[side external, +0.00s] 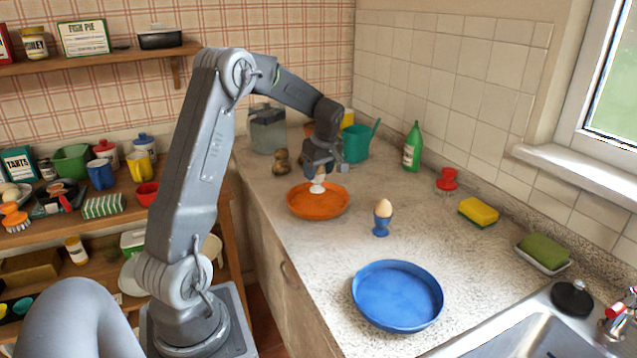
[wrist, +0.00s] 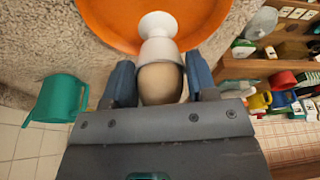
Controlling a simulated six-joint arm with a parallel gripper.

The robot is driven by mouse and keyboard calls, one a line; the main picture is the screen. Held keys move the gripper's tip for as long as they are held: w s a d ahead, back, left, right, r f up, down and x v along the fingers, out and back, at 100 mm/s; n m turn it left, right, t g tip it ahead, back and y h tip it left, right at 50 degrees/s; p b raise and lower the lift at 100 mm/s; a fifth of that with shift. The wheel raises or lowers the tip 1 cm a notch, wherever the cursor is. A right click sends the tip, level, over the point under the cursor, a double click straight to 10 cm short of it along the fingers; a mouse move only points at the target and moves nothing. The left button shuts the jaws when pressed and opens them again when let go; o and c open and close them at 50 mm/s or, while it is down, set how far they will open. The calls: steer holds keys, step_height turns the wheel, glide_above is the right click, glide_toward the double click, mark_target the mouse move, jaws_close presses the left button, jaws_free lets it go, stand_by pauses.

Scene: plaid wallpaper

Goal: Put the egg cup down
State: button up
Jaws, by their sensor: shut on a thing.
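A white egg cup (side external: 317,187) with a brown egg in it is at the orange plate (side external: 332,205) on the counter. My gripper (side external: 318,172) is above the plate and shut on this cup. In the wrist view the white egg cup (wrist: 158,42) stands between the blue fingers of my gripper (wrist: 160,80), its foot toward the orange plate (wrist: 105,15). I cannot tell whether the foot touches the plate. A blue egg cup (side external: 381,225) with a pale egg stands on the counter to the right. A blue plate (side external: 397,296) lies empty nearer the front.
A teal watering can (side external: 355,143), a green bottle (side external: 412,147) and a red-handled brush (side external: 446,182) stand at the back. The counter between the plates is mostly clear.

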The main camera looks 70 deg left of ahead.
mark_target(319, 182)
steer(key=shift+f, duration=2)
steer(key=o, duration=0.9)
steer(key=shift+f, duration=0.15)
steer(key=shift+o, duration=0.2)
